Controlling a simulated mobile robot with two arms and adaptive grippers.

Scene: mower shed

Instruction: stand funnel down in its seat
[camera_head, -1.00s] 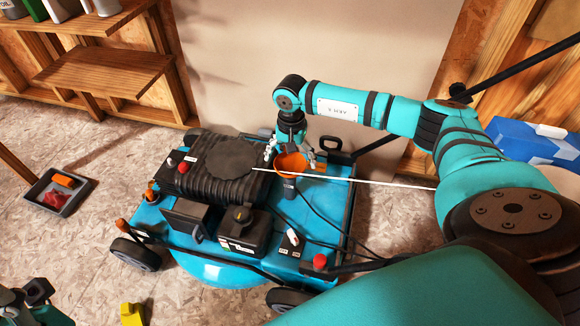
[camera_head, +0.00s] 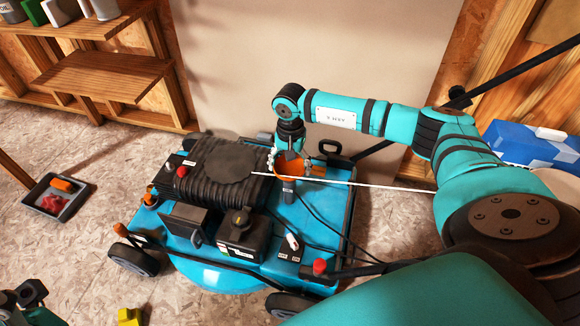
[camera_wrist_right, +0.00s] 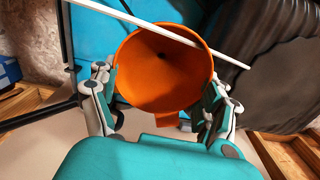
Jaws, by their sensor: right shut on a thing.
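The orange funnel (camera_head: 291,168) is at the right rear of the teal mower deck (camera_head: 328,222), wide mouth up. My right gripper (camera_head: 287,160) is shut on it, with a finger on either side of the cone. In the right wrist view the funnel's open mouth (camera_wrist_right: 163,68) faces the camera between the two fingers (camera_wrist_right: 162,105). A dark upright tube (camera_head: 288,190) stands just in front of the funnel. The funnel's spout and whatever is under it are hidden, so I cannot tell if it is seated. My left gripper (camera_head: 28,300) shows only partly at the lower left corner.
A thin white rod (camera_head: 345,182) crosses the funnel's mouth in the right wrist view. The black ribbed engine cover (camera_head: 225,172) stands close to the left. Black cables run over the deck. A grey tray (camera_head: 45,206) lies on the floor at left.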

